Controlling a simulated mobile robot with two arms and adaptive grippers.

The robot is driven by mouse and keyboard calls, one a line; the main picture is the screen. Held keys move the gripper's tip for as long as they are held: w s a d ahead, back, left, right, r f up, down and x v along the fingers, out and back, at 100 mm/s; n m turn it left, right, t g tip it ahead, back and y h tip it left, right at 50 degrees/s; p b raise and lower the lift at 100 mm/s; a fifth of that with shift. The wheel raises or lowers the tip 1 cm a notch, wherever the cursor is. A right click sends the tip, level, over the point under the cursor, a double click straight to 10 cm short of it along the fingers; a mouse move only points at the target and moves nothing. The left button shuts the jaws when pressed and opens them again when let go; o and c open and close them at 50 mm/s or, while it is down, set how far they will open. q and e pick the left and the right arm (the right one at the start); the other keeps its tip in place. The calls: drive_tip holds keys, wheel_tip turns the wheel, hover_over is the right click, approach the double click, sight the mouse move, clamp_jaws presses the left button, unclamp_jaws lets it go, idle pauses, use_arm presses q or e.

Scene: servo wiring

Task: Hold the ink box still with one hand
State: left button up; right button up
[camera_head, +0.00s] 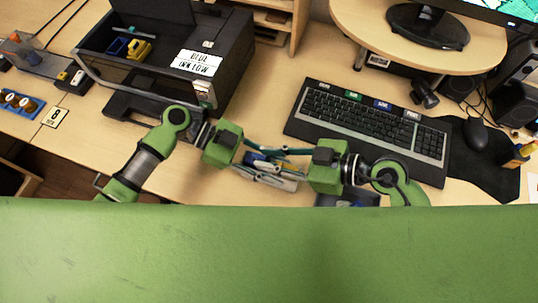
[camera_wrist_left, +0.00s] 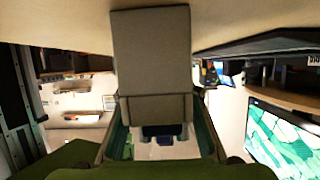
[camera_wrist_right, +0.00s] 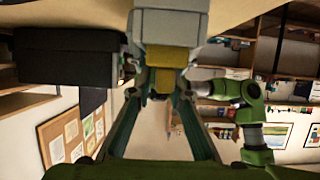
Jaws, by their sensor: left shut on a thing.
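In the left wrist view a broad grey box face (camera_wrist_left: 152,55) fills the space between the fingers. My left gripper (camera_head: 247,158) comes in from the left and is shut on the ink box. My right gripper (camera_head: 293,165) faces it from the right. In the right wrist view its fingertips lie apart, either side of a grey and yellow piece (camera_wrist_right: 167,58); I cannot tell whether they grip it. The fingers partly hide the box.
A black printer (camera_head: 232,65) with an "INK LOW" sign stands behind on the left, with blue and yellow cartridges inside. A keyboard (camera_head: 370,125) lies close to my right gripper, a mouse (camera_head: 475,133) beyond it. A green surface (camera_head: 270,250) fills the near foreground.

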drive_tip(key=shift+a, duration=0.15)
clamp_jaws()
drive_tip(key=shift+r, duration=1.5)
idle(0.4)
drive_tip(key=shift+r, duration=2)
use_arm(q)
drive_tip(key=o, duration=1.2)
